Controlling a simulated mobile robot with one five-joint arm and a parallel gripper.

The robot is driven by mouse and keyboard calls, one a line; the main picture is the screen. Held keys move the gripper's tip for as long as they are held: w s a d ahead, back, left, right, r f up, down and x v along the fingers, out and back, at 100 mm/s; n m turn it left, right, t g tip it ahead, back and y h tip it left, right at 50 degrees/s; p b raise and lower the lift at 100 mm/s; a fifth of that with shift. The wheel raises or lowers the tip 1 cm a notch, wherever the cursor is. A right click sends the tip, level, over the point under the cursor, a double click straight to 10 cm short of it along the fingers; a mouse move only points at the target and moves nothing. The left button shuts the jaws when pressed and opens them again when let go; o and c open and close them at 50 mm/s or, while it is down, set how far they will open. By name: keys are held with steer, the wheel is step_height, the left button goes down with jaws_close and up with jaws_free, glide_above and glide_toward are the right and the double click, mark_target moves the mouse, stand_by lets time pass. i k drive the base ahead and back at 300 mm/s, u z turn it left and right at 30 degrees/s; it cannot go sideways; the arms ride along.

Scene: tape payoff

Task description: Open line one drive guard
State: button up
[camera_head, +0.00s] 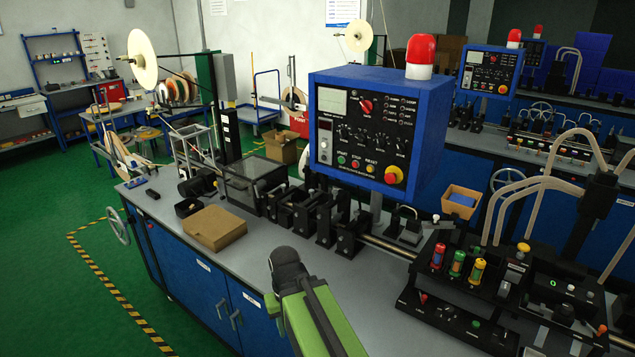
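A dark-framed, see-through cover (252,178) sits on the near line's bench (330,285), left of the blue control box. It looks like the line one drive guard and appears closed, though I cannot read a label on it. My green arm (318,318) rises from the bottom edge in front of the bench. Its dark rounded end (287,265) is apart from the cover, to its lower right. I can make out no gripper fingers, and nothing is seen held.
The blue control box (375,125) with a red beacon (420,55) stands above the line. A cardboard box (214,228) lies in front of the cover. Black fixtures (325,220) stand to its right. A handwheel (118,226) is on the bench's left end.

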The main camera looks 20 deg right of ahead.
mark_target(238, 176)
steer(key=u, duration=0.45)
steer(key=i, duration=0.7)
steer(key=u, duration=0.85)
steer(key=i, duration=1.65)
steer(key=z, duration=0.25)
